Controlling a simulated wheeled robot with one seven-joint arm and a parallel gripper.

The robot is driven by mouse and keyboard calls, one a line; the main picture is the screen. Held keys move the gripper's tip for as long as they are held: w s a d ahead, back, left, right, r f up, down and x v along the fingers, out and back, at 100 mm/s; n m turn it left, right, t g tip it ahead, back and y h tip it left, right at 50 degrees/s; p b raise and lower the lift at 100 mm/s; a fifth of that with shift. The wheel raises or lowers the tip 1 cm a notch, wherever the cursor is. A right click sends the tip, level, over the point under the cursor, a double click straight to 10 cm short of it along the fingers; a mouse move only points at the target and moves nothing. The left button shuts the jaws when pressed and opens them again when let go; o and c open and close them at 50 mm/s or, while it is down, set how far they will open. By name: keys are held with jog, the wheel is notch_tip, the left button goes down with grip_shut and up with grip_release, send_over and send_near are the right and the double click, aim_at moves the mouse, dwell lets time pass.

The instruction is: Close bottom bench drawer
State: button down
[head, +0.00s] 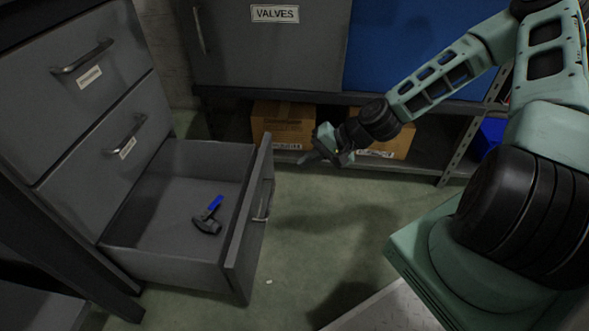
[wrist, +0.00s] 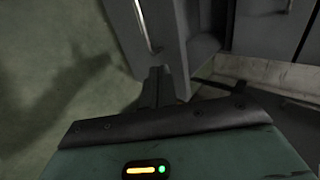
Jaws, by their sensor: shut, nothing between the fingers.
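The bottom bench drawer (head: 190,200) is pulled far out of the grey bench at the left of the head view. Its front panel (head: 250,225) faces right and carries a metal bar handle (head: 264,202). A hammer (head: 208,220) with a blue grip lies inside it. My gripper (head: 312,158) is shut and empty, to the right of the drawer front and apart from it in the head view. In the wrist view, the gripper fingertips (wrist: 160,72) show near a grey panel with a metal handle (wrist: 146,25); whether they touch it I cannot tell.
Two closed drawers (head: 75,75) sit above the open one. A shelf unit (head: 300,95) with cardboard boxes (head: 283,125) and a cabinet labelled VALVES (head: 275,13) stands behind my gripper. The green floor (head: 310,230) right of the drawer is clear, apart from a small pale scrap.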

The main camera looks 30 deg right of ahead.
aim_at(260, 178)
jog(key=shift+w+a+r+b+x, duration=0.15)
jog(key=shift+a+r+b+x, duration=0.15)
jog(key=shift+b+x, duration=1.2)
jog(key=shift+w+a+r+b+x, duration=0.3)
jog(key=shift+b+x, duration=0.35)
jog(key=shift+x, duration=1.7)
jog(key=shift+w+a+r+b+x, duration=0.15)
jog(key=shift+r+b+x, duration=0.25)
jog(key=shift+b+x, duration=1.1)
jog(key=shift+w+a+f+p, duration=0.1)
jog(key=shift+a+f+p, duration=0.15)
jog(key=shift+a+p, duration=0.25)
